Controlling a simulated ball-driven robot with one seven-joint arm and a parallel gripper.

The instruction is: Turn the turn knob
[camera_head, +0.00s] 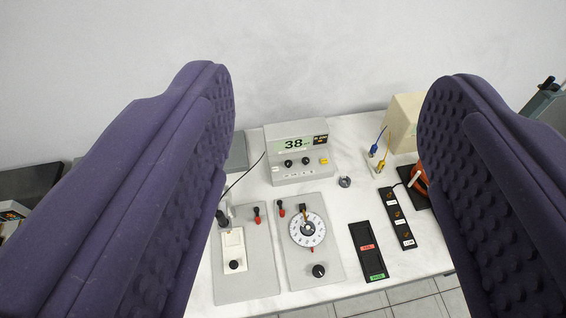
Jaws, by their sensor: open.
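My gripper (333,85) is open, its two purple padded fingers wide apart at left and right, with nothing between them. The bench lies beyond and below it. A grey panel (290,262) in the middle carries a white numbered dial (308,229) and, below it, a round black knob (318,270). A second grey panel to its left (262,285) has a white plate with another small black knob (234,265). Both knobs stand free of my fingers. I cannot tell which one is the turn knob.
A grey meter (299,172) reading 38 stands at the back, with knobs on its front. A black tray (367,252) with red and green labels and a black strip (398,218) lie to the right. A beige box (403,122) is partly hidden by the right finger.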

